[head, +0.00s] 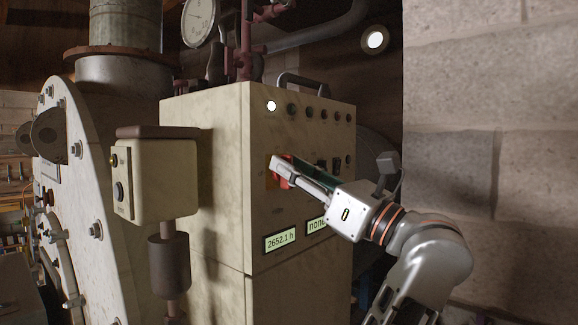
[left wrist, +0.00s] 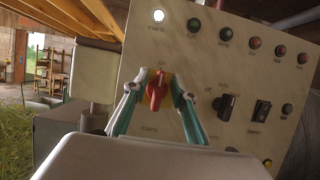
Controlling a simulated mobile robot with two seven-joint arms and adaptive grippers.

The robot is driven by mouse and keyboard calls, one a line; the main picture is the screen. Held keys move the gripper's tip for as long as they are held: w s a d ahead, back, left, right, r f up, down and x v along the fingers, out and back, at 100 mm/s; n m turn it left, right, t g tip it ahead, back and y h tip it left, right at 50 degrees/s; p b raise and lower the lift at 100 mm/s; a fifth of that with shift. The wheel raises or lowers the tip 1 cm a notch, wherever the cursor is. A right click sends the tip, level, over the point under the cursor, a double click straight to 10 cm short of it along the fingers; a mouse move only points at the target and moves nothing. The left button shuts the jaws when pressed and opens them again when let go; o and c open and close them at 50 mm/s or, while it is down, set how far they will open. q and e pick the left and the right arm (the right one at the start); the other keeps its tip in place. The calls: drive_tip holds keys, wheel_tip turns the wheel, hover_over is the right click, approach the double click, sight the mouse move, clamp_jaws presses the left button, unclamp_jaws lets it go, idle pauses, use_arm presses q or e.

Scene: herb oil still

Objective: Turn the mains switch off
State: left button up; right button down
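The mains switch is a red rotary knob (left wrist: 157,93) on a yellow plate, set in the cream control cabinet (left wrist: 215,60). Its handle stands nearly upright, toward the "on" label above it. In the head view the red knob (head: 284,181) is partly hidden by my left gripper (head: 287,172). In the left wrist view the fingers of my left gripper (left wrist: 155,88) stand apart on either side of the knob, with small gaps seeming to show; contact is not clear. The white mains lamp (left wrist: 158,15) above is lit. My right gripper is not in view.
A black selector (left wrist: 225,104) and a black rocker switch (left wrist: 262,111) sit right of the knob, under a row of dark lamps. A small cream box (head: 158,178) on a post stands left of the cabinet. A block wall (head: 490,150) is at the right.

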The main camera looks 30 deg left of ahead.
use_arm(q)
drive_tip(key=shift+d, duration=0.1)
clamp_jaws()
drive_tip(key=n+g+h+b, duration=0.1)
drive_tip(key=n+g+h, duration=0.1)
drive_tip(key=n, duration=0.5)
drive_tip(key=n+g+h+b, duration=0.1)
drive_tip(key=n+g+b, duration=0.1)
drive_tip(key=n, duration=0.6)
drive_tip(key=s+n+g+h+b, duration=0.1)
drive_tip(key=n+g+h, duration=0.1)
drive_tip(key=n, duration=0.5)
drive_tip(key=shift+s+f+n+g+h+b, duration=0.1)
drive_tip(key=shift+f+n+g+h+b, duration=0.25)
drive_tip(key=shift+g, duration=0.25)
drive_tip(key=shift+n, duration=0.25)
